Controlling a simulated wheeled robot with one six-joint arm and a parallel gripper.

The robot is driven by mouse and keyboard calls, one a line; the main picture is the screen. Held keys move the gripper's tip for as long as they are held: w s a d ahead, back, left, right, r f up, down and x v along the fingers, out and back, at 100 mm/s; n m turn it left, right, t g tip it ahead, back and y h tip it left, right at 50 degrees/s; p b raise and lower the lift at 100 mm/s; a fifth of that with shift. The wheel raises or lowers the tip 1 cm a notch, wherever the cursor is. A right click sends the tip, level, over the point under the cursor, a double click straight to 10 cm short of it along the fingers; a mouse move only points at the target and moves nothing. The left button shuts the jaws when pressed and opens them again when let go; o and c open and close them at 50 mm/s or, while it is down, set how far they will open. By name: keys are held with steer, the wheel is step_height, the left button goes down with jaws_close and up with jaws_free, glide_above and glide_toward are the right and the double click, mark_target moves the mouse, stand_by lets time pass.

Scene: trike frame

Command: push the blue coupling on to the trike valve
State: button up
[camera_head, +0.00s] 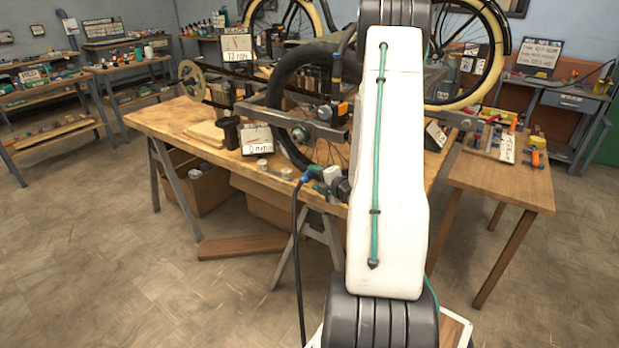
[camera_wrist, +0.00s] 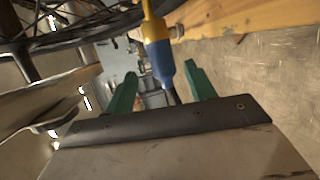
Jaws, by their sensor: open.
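My gripper (camera_head: 320,175) is at the front edge of the wooden bench, left of my white arm link. In the wrist view its two green fingers (camera_wrist: 162,88) stand apart, so it is open. The blue coupling (camera_wrist: 162,62), with a yellow part above it and a dark tip below, shows in the gap between them. I cannot tell whether either finger touches it. In the head view a small blue piece is at the gripper's left end, with a black hose hanging down. The trike wheel (camera_head: 275,92) stands behind the gripper. I cannot pick out its valve.
The bench top (camera_head: 165,118) bears a black cup (camera_head: 231,132) and a small sign (camera_head: 257,140). A side table (camera_head: 505,181) with a tray of parts stands at right. My arm hides part of the trike. The floor in front is mostly clear.

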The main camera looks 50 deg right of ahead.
steer(key=v, duration=0.3)
stand_by(0.6)
